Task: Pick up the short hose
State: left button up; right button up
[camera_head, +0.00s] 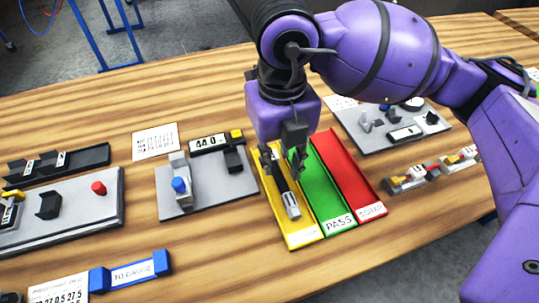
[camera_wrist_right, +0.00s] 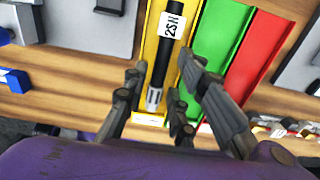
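A black hose with a silver end fitting and a white tag reading "2SH" lies lengthwise in the yellow lane (camera_head: 303,238). The hose shows in the head view (camera_head: 289,203) and in the right wrist view (camera_wrist_right: 166,68). My right gripper (camera_head: 286,163) is above the yellow lane, over the far part of the hose. In the right wrist view the fingers (camera_wrist_right: 160,88) are spread, with the hose showing between them. They hold nothing, and contact with the hose cannot be told. The hose's far part is hidden by the gripper in the head view. My left gripper is not in view.
The green "PASS" lane (camera_head: 330,205) and red lane (camera_head: 362,196) lie right of the yellow one. A grey gauge fixture (camera_head: 205,190) stands left. A blue "TO GAUGE" holder (camera_head: 130,272) is at front left. A grey plate with parts (camera_head: 385,130) is behind right.

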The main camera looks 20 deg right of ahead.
aim_at(279, 175)
jog(key=f, duration=0.4)
jog(key=shift+d, duration=0.2)
jog(key=shift+f, duration=0.45)
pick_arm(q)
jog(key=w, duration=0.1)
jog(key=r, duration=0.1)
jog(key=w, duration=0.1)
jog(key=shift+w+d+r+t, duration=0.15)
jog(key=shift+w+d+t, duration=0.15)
pick_arm(e)
grip_shut()
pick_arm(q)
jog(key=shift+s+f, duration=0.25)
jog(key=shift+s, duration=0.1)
